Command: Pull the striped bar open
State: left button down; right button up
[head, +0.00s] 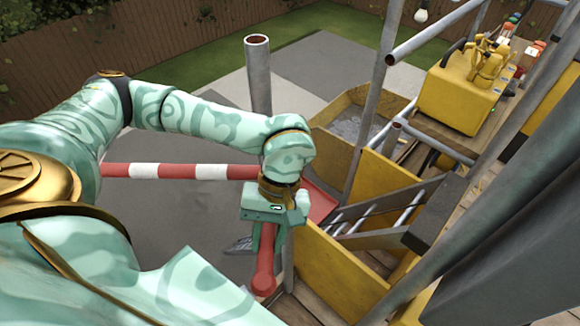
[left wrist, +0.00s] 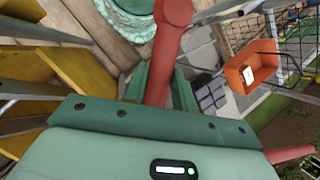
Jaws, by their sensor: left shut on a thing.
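The red-and-white striped bar (head: 180,171) runs level from the left toward my left gripper in the head view. My left gripper (head: 267,240) points down at the bar's right end. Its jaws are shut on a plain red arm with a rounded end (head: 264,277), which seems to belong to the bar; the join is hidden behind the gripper. In the left wrist view, the red arm (left wrist: 165,50) passes between the green fingers of the gripper (left wrist: 160,88). A red piece (left wrist: 290,153) also shows at the lower right there. My right gripper is not in view.
A grey upright post (head: 258,80) stands behind my left forearm. Yellow boards (head: 335,275) and a ladder (head: 380,215) lie close on the right. Scaffold poles (head: 375,100) and a yellow machine (head: 455,92) stand farther right. Grey paving beyond the bar is open.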

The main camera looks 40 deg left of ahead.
pick_arm(q)
jog(key=shift+s+a+r+m+y, duration=0.1)
jog(key=shift+s+a+m+y, duration=0.3)
jog(key=shift+a+m, duration=0.35)
jog(key=shift+s+a+m+y, duration=0.2)
jog(key=shift+s+a+m, duration=0.35)
jog(key=shift+a, duration=0.4)
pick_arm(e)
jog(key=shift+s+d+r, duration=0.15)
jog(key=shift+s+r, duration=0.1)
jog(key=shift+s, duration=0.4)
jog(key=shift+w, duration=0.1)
pick_arm(q)
jog(key=c, duration=1.1)
grip_release()
jog(key=p+v, duration=0.1)
jog(key=v, duration=1.5)
jog(key=shift+w+r+p, duration=0.1)
jog(key=shift+p, duration=0.25)
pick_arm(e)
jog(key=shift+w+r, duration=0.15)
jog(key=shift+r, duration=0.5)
